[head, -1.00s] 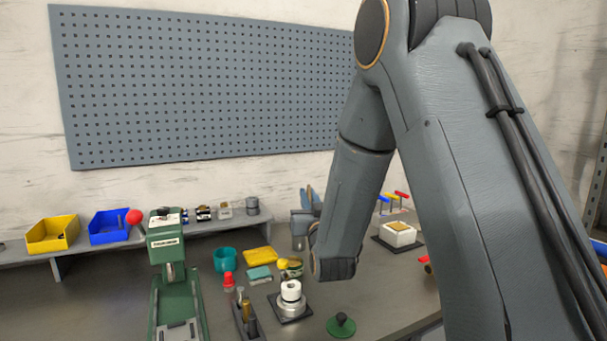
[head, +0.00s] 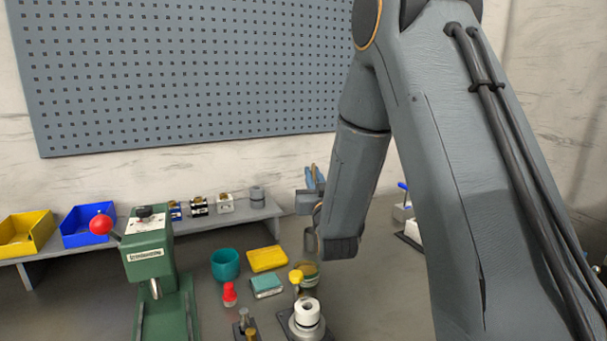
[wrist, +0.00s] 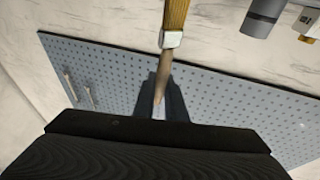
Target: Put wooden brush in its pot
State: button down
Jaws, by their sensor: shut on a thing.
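The wooden brush (wrist: 166,65) shows in the wrist view, with a tapering tan handle, a pale metal ferrule and a golden end reaching the top edge. My gripper (wrist: 161,106) is shut on the handle. In the head view my gripper (head: 312,185) is partly hidden by my wrist, above the back of the table, and the brush cannot be made out clearly. A teal round pot (head: 225,266), open at the top, stands on the table, left of and below my gripper. The brush is apart from it.
A green press (head: 150,255) with a red knob stands left of the pot. A yellow block (head: 267,259), a teal box (head: 266,285), a red-topped bottle (head: 230,294) and a white roll (head: 307,313) crowd nearby. A shelf with blue (head: 88,226) and yellow (head: 27,234) bins runs behind.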

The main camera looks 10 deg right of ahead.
notch_tip(320, 180, down, 8)
jog(key=b, duration=0.5)
dwell(0.4)
jog(key=c, duration=1.7)
grip_release()
jog(key=shift+s+a+f+b, duration=0.1)
jog(key=shift+s+f+b, duration=0.1)
jog(key=shift+s+b, duration=0.3)
jog(key=s+p, duration=0.1)
jog(key=s, duration=0.3)
jog(key=s+p, duration=0.2)
jog(key=s, duration=0.2)
jog(key=s+p, duration=0.1)
jog(key=s, duration=0.3)
jog(key=shift+a+r+p, duration=0.1)
jog(key=shift+a+p, duration=0.2)
jog(key=shift+a, duration=0.05)
